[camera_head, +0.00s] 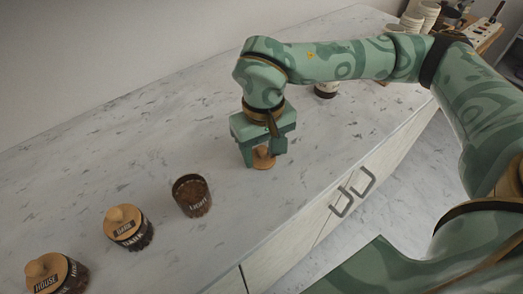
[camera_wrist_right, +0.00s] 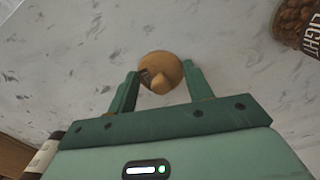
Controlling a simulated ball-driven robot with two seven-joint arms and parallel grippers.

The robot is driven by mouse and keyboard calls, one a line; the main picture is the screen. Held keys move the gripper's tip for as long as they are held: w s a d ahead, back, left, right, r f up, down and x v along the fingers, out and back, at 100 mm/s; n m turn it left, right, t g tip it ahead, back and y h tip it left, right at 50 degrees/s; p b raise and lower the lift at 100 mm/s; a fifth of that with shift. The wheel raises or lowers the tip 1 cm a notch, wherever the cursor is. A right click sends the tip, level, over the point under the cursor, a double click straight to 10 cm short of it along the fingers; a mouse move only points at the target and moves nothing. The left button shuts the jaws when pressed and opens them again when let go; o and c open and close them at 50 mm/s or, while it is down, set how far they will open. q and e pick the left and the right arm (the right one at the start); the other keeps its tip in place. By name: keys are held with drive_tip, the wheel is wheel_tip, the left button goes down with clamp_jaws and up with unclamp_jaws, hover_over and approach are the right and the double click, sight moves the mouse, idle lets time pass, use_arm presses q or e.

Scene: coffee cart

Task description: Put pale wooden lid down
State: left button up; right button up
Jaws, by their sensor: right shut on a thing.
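The pale wooden lid (camera_head: 263,160), round with a knob, is at my right gripper (camera_head: 264,150), low over the white marble counter. My right gripper is shut on the lid by its knob. In the right wrist view the lid (camera_wrist_right: 171,66) shows between the two green fingers (camera_wrist_right: 160,84). I cannot tell whether its underside touches the counter. The open jar marked LIGHT (camera_head: 191,196), full of brown beans, stands without a lid to the left of the gripper. It also shows in the right wrist view (camera_wrist_right: 298,22). My left gripper is out of view.
A lidded jar marked DARK (camera_head: 127,229) and one marked HOUSE (camera_head: 56,275) stand at the lower left. A dark-banded container (camera_head: 326,90) stands behind my right arm. Cups (camera_head: 427,14) are at the back right. The counter around the lid is clear; its front edge is near.

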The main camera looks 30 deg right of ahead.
sight(263, 150)
drive_tip(key=shift+f, duration=0.15)
drive_tip(key=o, duration=0.9)
drive_tip(key=shift+o, duration=0.2)
wheel_tip(263, 150, up, 12)
drive_tip(key=p, duration=0.3)
drive_tip(key=shift+r, duration=0.2)
